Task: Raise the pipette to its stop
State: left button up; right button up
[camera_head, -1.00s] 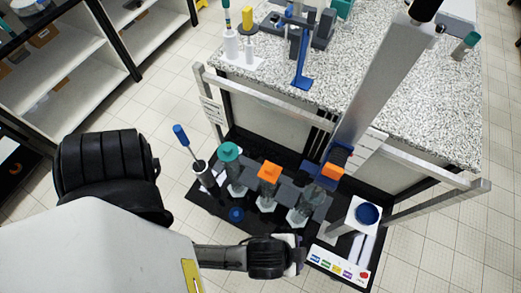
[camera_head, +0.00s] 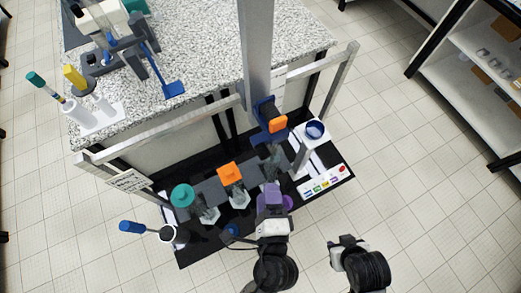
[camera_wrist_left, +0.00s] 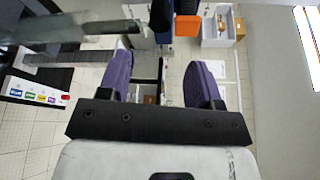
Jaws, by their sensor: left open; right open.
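A blue carriage (camera_head: 267,108) with an orange block (camera_head: 278,124) sits on the grey upright column (camera_head: 257,50). I cannot pick out the pipette itself for certain; a greyish, partly see-through shape (camera_head: 271,160) is below the carriage. My left gripper (camera_head: 271,192), with purple fingers, is below and in front of the orange block in the head view. In the left wrist view its fingers (camera_wrist_left: 162,78) are apart with nothing gripped between them. An orange block (camera_wrist_left: 187,25) shows beyond them. My right gripper (camera_head: 336,247) is open to the right, clear of the stand.
Glass vessels with a teal cap (camera_head: 182,195) and an orange cap (camera_head: 230,173) stand left of my left gripper. A blue dish (camera_head: 315,129) on a white stand and a button panel (camera_head: 323,184) are at the right. A speckled bench (camera_head: 210,50) lies behind.

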aim_at(263, 158)
pick_arm(q)
jog(key=w, duration=0.4)
jog(key=w+a, duration=0.1)
jog(key=w, duration=0.3)
jog(key=w+f+p, duration=0.1)
jog(key=w, duration=0.3)
jog(key=shift+a+f, duration=0.1)
jog(key=shift+a, duration=0.15)
jog(key=shift+c, duration=0.4)
grip_shut()
